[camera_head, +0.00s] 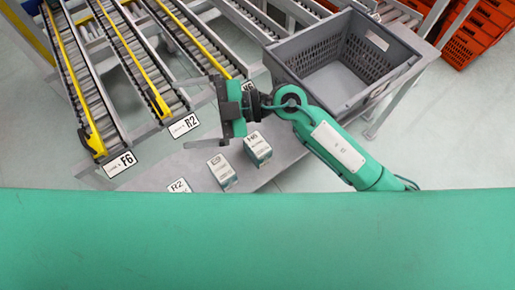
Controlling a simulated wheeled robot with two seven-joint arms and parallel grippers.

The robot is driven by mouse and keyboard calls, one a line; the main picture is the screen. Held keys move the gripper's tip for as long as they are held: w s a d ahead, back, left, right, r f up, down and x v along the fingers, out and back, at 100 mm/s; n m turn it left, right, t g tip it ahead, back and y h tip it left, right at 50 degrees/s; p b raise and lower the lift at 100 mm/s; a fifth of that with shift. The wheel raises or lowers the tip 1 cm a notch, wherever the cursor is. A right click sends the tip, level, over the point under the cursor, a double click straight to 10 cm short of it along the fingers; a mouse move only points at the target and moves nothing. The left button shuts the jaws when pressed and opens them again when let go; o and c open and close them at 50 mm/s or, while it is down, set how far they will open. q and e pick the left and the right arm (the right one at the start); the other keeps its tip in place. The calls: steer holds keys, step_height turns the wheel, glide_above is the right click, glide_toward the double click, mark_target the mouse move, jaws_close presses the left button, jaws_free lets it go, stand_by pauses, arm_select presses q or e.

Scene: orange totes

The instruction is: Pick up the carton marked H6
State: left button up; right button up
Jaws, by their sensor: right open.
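The carton marked H6 (258,148) is a small grey-green box with a white top label. It stands on the grey table below my right gripper in the picture. My right gripper (217,117) is open, with its dark jaws up and left of the H6 carton. No carton shows between its jaws, and it looks apart from the H6 carton. My left gripper is not in view.
Another carton (221,172) stands left of the H6 carton, and one marked R2 (179,186) is partly hidden at the lower left. A grey crate (378,88) sits to the right. Roller lanes (125,55) fill the upper left. Orange totes (470,38) stand far right.

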step_height(320, 180, down, 8)
steer(key=d+g+h, duration=0.1)
steer(key=d+h, duration=0.1)
steer(key=h, duration=0.4)
steer(key=m+t+h, duration=0.2)
steer(key=t+h, duration=0.1)
steer(key=h, duration=0.7)
glide_toward(257, 143)
steer(key=shift+w+a+f, duration=0.2)
steer(key=shift+w+f, duration=0.05)
steer(key=f, duration=0.2)
steer(key=f+p, duration=0.1)
steer(key=f, duration=0.2)
steer(key=f+p, duration=0.1)
steer(key=f, duration=0.1)
steer(key=shift+s+a+f, duration=0.3)
steer(key=shift+f, duration=0.1)
steer(key=f+p, duration=0.2)
steer(key=f, duration=0.1)
steer(key=f+p, duration=0.1)
steer(key=f, duration=0.1)
steer(key=shift+s, duration=0.25)
steer(key=shift+a+f, duration=0.1)
steer(key=shift+f, duration=0.25)
steer(key=c, duration=1.1)
steer(key=shift+c, duration=0.2)
steer(key=shift+r, duration=0.1)
